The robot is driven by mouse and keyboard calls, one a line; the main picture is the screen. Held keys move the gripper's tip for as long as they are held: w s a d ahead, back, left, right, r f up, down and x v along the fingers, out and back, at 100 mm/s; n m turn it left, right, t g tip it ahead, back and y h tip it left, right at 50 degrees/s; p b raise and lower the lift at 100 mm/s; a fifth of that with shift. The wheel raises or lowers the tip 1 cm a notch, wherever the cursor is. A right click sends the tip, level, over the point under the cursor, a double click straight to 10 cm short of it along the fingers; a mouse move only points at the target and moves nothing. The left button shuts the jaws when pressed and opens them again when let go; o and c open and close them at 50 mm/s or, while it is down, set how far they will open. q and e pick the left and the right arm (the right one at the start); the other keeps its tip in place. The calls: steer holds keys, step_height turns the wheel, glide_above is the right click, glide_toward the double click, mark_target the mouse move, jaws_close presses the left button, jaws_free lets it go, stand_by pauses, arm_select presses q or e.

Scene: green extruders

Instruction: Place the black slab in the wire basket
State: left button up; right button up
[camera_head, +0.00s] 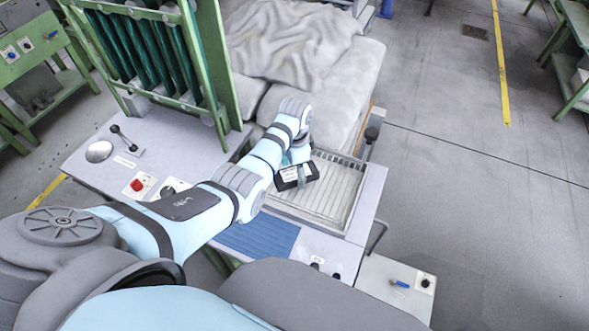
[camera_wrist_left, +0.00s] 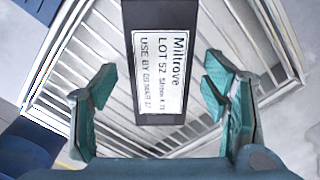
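The black slab (camera_head: 287,176) has a white label and shows over the left part of the wire basket (camera_head: 335,200). In the left wrist view the slab (camera_wrist_left: 160,15) runs from the top edge to mid-frame, its label reading "Miltrove LOT 52". My left gripper (camera_wrist_left: 160,110) is open, one teal finger on each side of the slab, with a visible gap on both sides. In the head view my left gripper (camera_head: 300,157) is at the slab, partly hidden by the arm. The basket's wires show around the slab; I cannot tell whether it rests on them. My right gripper is not in view.
A ribbed blue mat (camera_head: 258,237) lies in front of the basket. A green rack (camera_head: 165,50) stands at the back left of the table, near a red button (camera_head: 137,185) and a lever (camera_head: 125,137). A grey cloth (camera_head: 290,40) covers a padded block behind.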

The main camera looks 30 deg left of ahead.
mark_target(294, 173)
arm_select(q)
steer(key=shift+r, duration=0.1)
step_height(294, 173, up, 12)
steer(key=p, duration=0.2)
steer(key=shift+r, duration=0.25)
